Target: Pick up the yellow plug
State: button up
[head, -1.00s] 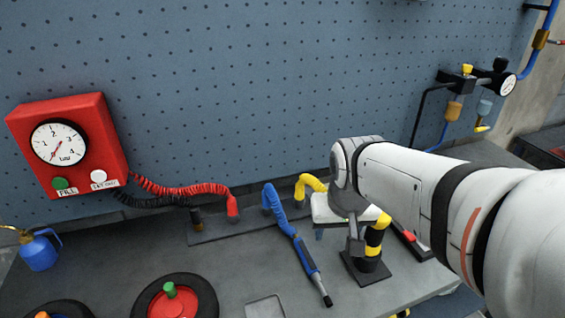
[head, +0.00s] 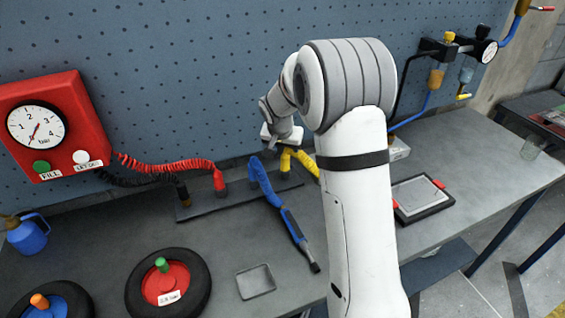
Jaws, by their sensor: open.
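The yellow plug (head: 285,162) stands in the dark strip (head: 205,206) at the back of the bench, at the end of a yellow hose (head: 304,158). My gripper (head: 280,143) is near the pegboard, just above the plug in the picture. Its fingers are small and partly hidden, but it is open. I cannot tell whether it touches the plug. My arm hides part of the yellow hose and the bench behind it.
A blue tool (head: 298,238) lies on the bench in front. A small tray (head: 256,282), wheels (head: 168,290) and a framed pad (head: 421,197) are on the bench. The pegboard (head: 190,70) rises behind.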

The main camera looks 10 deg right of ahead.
aim_at(284, 157)
jog(key=x, duration=0.2)
jog(key=p+x, duration=0.1)
jog(key=x, duration=0.1)
jog(key=p+x, duration=0.1)
jog(key=x, duration=0.1)
jog(key=shift+s+a+f, duration=0.1)
jog(key=shift+a+f, duration=0.15)
jog(key=shift+f, duration=0.1)
jog(key=shift+c, duration=0.4)
jog(key=c, duration=1)
